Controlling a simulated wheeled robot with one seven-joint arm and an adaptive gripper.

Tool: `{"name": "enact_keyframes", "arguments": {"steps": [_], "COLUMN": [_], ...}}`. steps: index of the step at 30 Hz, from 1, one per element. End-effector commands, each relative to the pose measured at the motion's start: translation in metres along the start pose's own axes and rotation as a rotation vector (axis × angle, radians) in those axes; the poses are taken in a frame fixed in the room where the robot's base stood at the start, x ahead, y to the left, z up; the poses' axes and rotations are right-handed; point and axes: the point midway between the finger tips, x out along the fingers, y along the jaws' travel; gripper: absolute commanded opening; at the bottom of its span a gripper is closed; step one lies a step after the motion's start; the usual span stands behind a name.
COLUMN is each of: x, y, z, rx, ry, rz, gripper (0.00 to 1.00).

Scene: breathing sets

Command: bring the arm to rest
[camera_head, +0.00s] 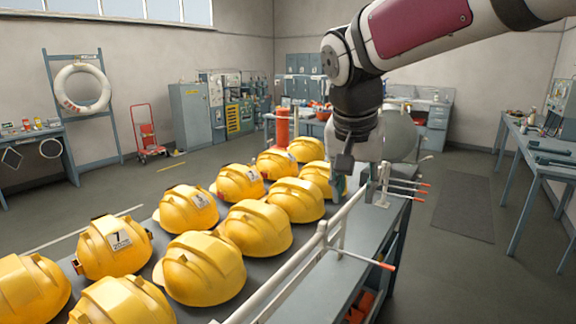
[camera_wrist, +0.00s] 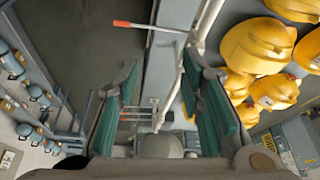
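My arm reaches in from the upper right of the head view. My gripper (camera_wrist: 165,105) points down over the far part of the grey table (camera_head: 318,288), near the white rail (camera_head: 290,268). In the wrist view its two green-padded fingers stand wide apart, with no object held between them. The rail and a red-tipped rod (camera_wrist: 135,25) show beyond the fingers. Yellow helmets (camera_head: 258,226) stand in two rows on the table, to the left of my gripper. In the head view the gripper's fingertips are partly hard to make out.
A red cylinder (camera_head: 282,127) stands beyond the helmets. Several red-tipped rods (camera_head: 408,190) stick out from the rail's right side. A workbench (camera_head: 545,165) runs along the right wall. The floor with a dark mat (camera_head: 463,208) is clear between them. A grey cabinet (camera_head: 190,115) stands at the back.

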Motion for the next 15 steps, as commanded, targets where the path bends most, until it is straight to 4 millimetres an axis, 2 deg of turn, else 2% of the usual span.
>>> {"name": "enact_keyframes", "arguments": {"steps": [1, 6, 12, 15], "x": [-0.01, -0.027, -0.033, -0.031], "y": [0.018, 0.068, 0.116, 0.132], "z": [0.011, 0.052, 0.11, 0.136], "rx": [-0.023, -0.128, -0.25, -0.303], "ry": [0.005, 0.017, 0.049, 0.072], "rz": [-0.015, -0.065, -0.123, -0.148], "gripper": [0.35, 0.35, 0.35, 0.35]}}
